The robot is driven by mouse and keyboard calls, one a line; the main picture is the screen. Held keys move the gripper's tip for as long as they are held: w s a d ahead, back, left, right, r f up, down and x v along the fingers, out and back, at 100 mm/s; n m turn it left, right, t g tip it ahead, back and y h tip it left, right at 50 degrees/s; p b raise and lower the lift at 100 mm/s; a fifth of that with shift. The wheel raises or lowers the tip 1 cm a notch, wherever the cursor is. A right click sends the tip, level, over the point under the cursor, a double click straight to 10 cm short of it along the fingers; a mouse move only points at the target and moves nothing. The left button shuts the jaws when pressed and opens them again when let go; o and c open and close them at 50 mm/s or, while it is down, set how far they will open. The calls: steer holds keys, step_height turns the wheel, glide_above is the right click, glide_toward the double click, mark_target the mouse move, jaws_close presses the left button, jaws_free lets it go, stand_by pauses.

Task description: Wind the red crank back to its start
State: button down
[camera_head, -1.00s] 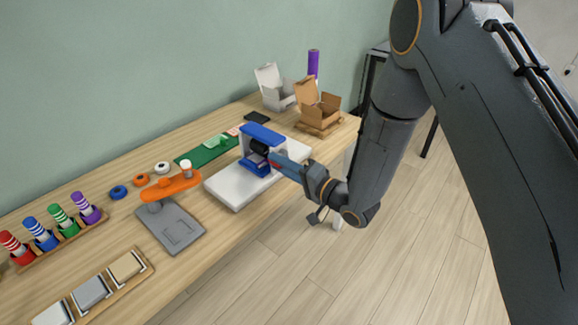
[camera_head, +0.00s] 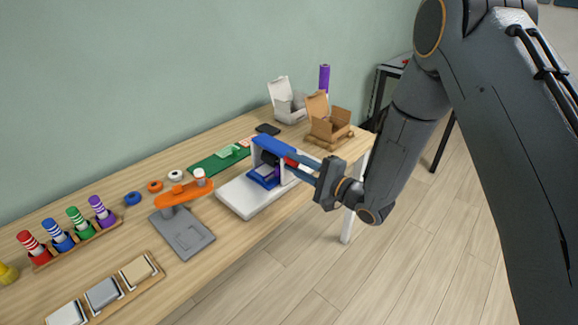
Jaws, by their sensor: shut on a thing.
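The red crank (camera_head: 292,162) shows as a small red patch on the right side of a blue press-like device (camera_head: 272,146) with a white base (camera_head: 238,196). The device stands on the wooden workbench. My gripper (camera_head: 300,165) reaches in from the right and is shut on the red crank. Its fingers hide most of the crank, so the crank's exact angle cannot be told. A dark round part and a small pale purple piece sit inside the blue frame.
An orange-armed device on a grey plate (camera_head: 183,232) stands left of the blue one. Open white (camera_head: 288,103) and cardboard (camera_head: 327,124) boxes stand behind it. A green mat (camera_head: 206,166) lies by the wall.

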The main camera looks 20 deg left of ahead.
steer(key=shift+w+r, duration=0.3)
steer(key=c, duration=1.6)
jaws_free()
steer(key=shift+f, duration=0.1)
steer(key=shift+o, duration=0.2)
steer(key=shift+f, duration=0.1)
steer(key=shift+s, duration=0.1)
steer(key=b+v, duration=0.2)
steer(key=v, duration=0.6)
